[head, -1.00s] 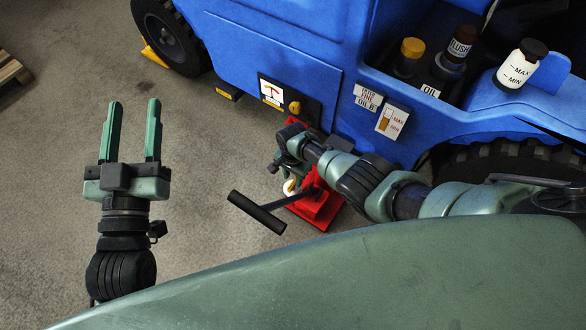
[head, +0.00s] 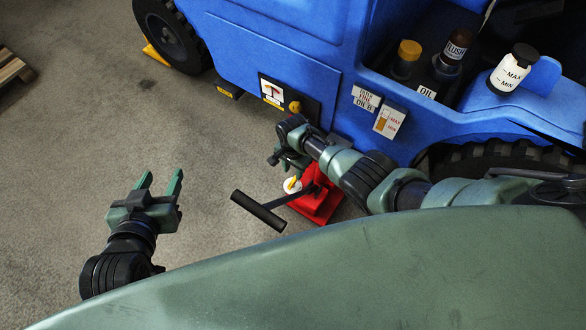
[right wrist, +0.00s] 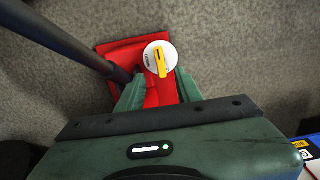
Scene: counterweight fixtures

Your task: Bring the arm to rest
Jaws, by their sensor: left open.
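My left gripper (head: 160,178) is at the left of the head view, over bare floor. Its two green fingers are apart with nothing between them. My right gripper (head: 289,155) is at the red jack (head: 318,204) beside the blue vehicle, and its fingers are partly hidden in the head view. In the right wrist view, the fingers of my right gripper (right wrist: 160,88) stand apart, close to a white knob (right wrist: 151,52) with a yellow pointer (right wrist: 161,62). The red jack (right wrist: 115,57) lies behind them. I cannot tell whether the fingers touch it.
The jack's black handle (head: 258,211) sticks out toward the left. A yellow chock (head: 155,54) is by the wheel and a pallet (head: 12,66) at the left edge. Floor around my left gripper is clear.

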